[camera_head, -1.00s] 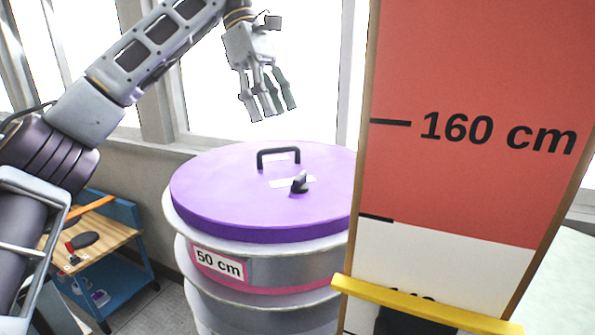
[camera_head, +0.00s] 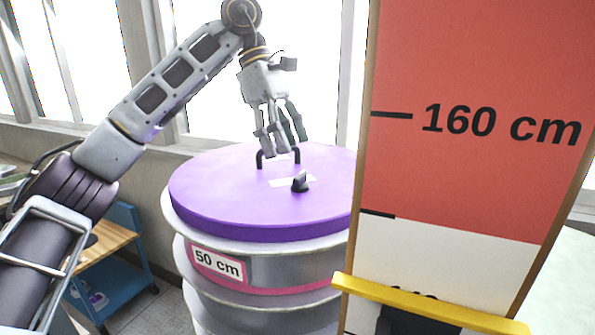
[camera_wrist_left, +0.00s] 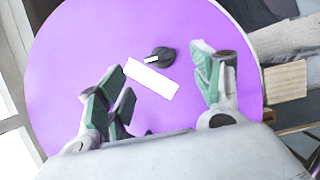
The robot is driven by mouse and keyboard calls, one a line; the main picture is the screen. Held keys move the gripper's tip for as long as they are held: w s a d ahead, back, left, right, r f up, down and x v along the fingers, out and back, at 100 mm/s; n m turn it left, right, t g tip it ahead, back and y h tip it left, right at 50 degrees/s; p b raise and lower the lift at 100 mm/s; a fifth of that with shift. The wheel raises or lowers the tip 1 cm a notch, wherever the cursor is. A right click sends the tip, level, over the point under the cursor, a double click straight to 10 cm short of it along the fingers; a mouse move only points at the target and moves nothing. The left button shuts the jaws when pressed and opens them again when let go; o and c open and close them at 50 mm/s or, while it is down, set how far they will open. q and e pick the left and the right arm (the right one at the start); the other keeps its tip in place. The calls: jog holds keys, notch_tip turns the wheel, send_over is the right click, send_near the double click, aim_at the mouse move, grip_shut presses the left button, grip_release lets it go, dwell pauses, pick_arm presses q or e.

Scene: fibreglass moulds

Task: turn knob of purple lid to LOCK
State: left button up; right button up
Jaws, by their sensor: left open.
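The purple lid (camera_head: 225,195) lies on top of a stack of round moulds in the middle of the head view. Its dark knob (camera_head: 300,182) stands up near the lid's centre, beside a white label (camera_head: 279,183). A black handle (camera_head: 260,159) sits farther back, partly hidden by my left gripper (camera_head: 281,152). That gripper points down above the lid with its fingers spread and empty. In the left wrist view the knob (camera_wrist_left: 163,57) lies between the open fingers, beyond their tips, next to the white label (camera_wrist_left: 151,78). The label's writing is not readable. My right gripper is not in view.
A tall red and white measuring board (camera_head: 480,60) marked 160 cm stands close on the right, with a yellow bar (camera_head: 430,305) across it. A blue table with a wooden top (camera_head: 108,240) stands at the lower left. Windows are behind the lid.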

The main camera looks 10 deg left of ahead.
aim_at(299, 174)
pick_arm(q)
jog(key=shift+p+x, duration=0.45)
jog(key=shift+x, duration=2.8)
jog(key=shift+c, duration=0.3)
jog(key=c, duration=1)
